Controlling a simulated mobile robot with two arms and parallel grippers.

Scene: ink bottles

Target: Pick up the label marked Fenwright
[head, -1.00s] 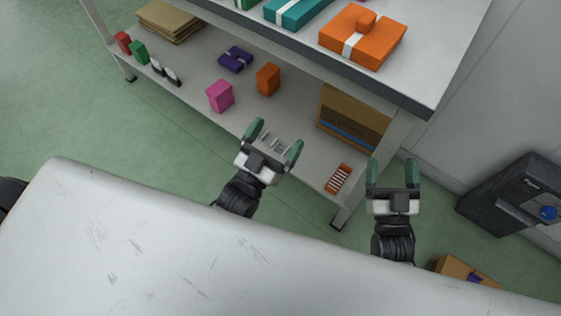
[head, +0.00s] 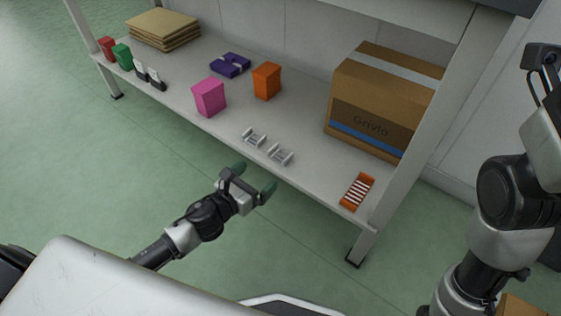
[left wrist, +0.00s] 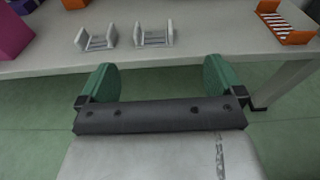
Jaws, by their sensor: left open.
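I can read no Fenwright marking in either view, so I cannot tell which thing is that label. An orange tray (head: 346,204) holding white strips lies at the right front of the shelf; it also shows in the left wrist view (left wrist: 268,14). Two small grey holders (head: 254,138) (head: 280,155) stand at the shelf's front edge and look empty. My left gripper (head: 253,180) is open and empty, just in front of that edge, near the holders. In the left wrist view its green fingers (left wrist: 160,82) are wide apart. My right arm is raised at the right; its jaws are unclear.
The shelf (head: 215,140) also carries a pink box (head: 209,98), an orange box (head: 267,81), a purple parcel (head: 230,64), two small black-and-white items, red and green boxes, and flat cardboard. A large carton (head: 375,110) stands behind the tray. A shelf post rises at right.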

